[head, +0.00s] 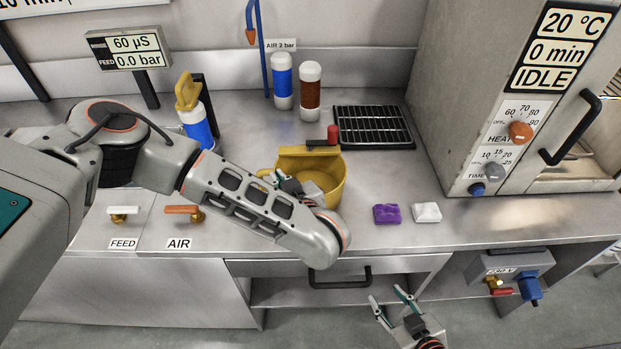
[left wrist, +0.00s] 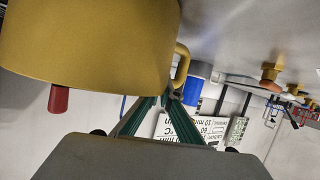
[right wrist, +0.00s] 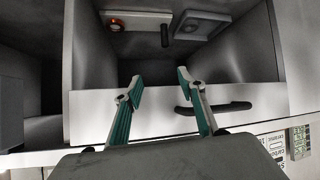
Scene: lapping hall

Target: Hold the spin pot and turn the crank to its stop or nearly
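The yellow spin pot (head: 333,193) stands on the steel bench, partly hidden behind my left forearm. Its crank, a dark arm with a red knob (head: 333,133), sits at the pot's back top edge; the knob also shows in the left wrist view (left wrist: 59,99). My left gripper (head: 279,179) is at the pot's left side, mostly hidden by my arm. In the left wrist view its fingertips (left wrist: 168,96) come close together at the end of the pot's loop handle (left wrist: 183,66) and appear shut on it. My right gripper (head: 388,299) is open and empty, in front of and below the bench edge.
A black rack (head: 373,127) lies behind the pot. A purple block (head: 386,214) and a white block (head: 427,212) lie right of it. Bottles stand at the back. A grey oven (head: 450,120) bounds the right side. A drawer handle (head: 340,280) juts out near my right gripper.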

